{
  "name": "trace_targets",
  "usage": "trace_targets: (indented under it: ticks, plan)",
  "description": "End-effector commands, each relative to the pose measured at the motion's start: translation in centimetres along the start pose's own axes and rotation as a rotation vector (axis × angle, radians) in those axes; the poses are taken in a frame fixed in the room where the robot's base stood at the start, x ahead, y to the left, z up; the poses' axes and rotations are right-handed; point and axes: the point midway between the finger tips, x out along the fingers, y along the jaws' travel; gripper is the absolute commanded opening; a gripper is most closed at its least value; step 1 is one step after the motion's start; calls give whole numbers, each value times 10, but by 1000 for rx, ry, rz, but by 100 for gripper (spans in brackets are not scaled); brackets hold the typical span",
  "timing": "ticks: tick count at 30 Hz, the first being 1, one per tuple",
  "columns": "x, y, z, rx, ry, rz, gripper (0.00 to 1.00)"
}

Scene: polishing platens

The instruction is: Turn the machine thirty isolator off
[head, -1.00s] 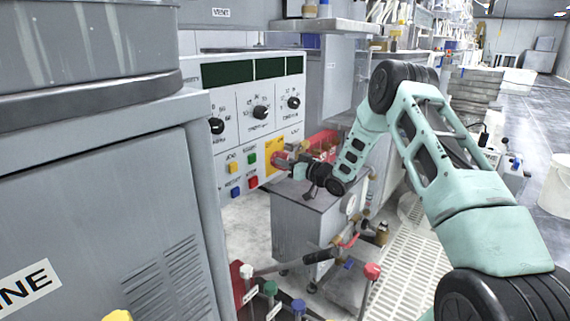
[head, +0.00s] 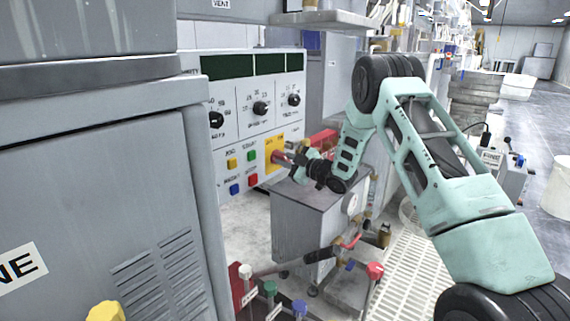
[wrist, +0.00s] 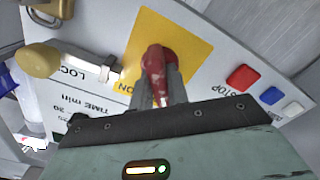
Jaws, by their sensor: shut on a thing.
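The isolator is a red handle (wrist: 157,66) on a yellow plate (wrist: 185,38), with "ON" lettering at the plate's left edge in the wrist view. My gripper (wrist: 165,92) is shut on the red handle, with its fingers on either side of it. In the head view the yellow plate (head: 271,141) sits at the lower right of the white control panel (head: 232,115). My gripper (head: 290,158) reaches it from the right and covers much of the handle. I cannot read the handle's exact angle there.
Dials and coloured buttons (head: 243,170) lie left of the plate. In the wrist view a STOP-labelled red button (wrist: 242,77) and a brass-coloured knob (wrist: 38,59) are close by. A grey box (head: 306,215) stands below my wrist. Coloured valve knobs (head: 270,288) are in front.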

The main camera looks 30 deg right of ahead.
Motion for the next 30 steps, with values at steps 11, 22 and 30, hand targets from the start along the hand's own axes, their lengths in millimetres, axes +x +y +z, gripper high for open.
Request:
trace_targets:
  ticks: [11, 22, 30]
  plan:
    - [-1, -1, 2, -97, -3, -2, 0]
    - [-2, -1, 2, -103, -4, -2, 0]
    - [-1, -1, 1, -102, -3, -2, 38]
